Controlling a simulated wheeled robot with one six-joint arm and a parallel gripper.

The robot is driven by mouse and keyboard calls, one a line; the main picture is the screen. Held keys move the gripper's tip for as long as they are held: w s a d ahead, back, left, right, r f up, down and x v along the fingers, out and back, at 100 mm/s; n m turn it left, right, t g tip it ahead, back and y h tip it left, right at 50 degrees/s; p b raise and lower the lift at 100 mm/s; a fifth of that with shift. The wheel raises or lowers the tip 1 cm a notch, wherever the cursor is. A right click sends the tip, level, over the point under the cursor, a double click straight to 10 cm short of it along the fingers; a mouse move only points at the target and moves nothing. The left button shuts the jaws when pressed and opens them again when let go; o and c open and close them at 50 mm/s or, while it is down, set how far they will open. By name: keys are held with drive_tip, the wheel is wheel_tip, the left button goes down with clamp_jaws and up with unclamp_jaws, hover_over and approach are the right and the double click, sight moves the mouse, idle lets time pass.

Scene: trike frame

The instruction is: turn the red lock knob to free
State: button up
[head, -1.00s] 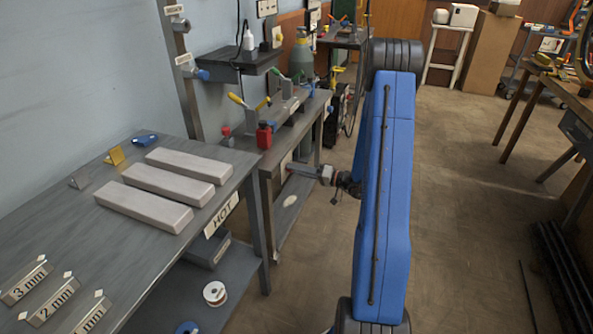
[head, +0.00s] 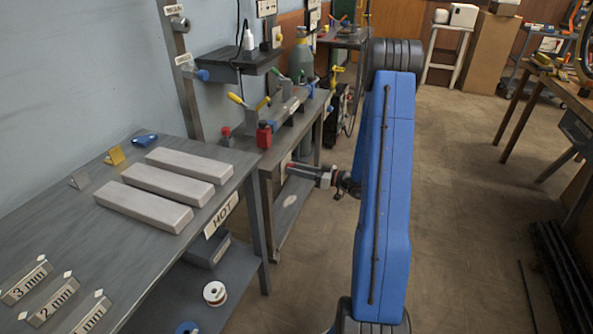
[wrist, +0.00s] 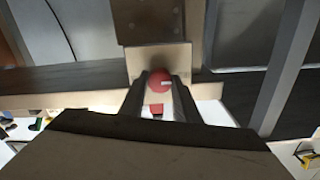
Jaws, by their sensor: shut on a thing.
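The red lock knob (wrist: 158,78) is round with a short white mark and sits between the fingertips in the wrist view. A pale plate lies right behind it. My gripper (wrist: 160,84) is shut on the knob, one dark finger on each side. In the head view my gripper (head: 291,167) reaches left to the front of the far bench, below its top. The knob is mostly hidden there, and its exact turn is hard to tell.
The far bench carries a red bottle (head: 264,136) and clamps with yellow handles. The near steel table (head: 75,216) holds several pale bars and marked blocks.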

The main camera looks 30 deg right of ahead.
drive_tip(key=shift+s+f, duration=0.1)
idle(0.3)
drive_tip(key=o, duration=1)
drive_tip(key=shift+o, duration=0.2)
drive_tip(key=v, duration=1.7)
drive_tip(key=shift+s+d, duration=0.1)
drive_tip(key=shift+d, duration=0.05)
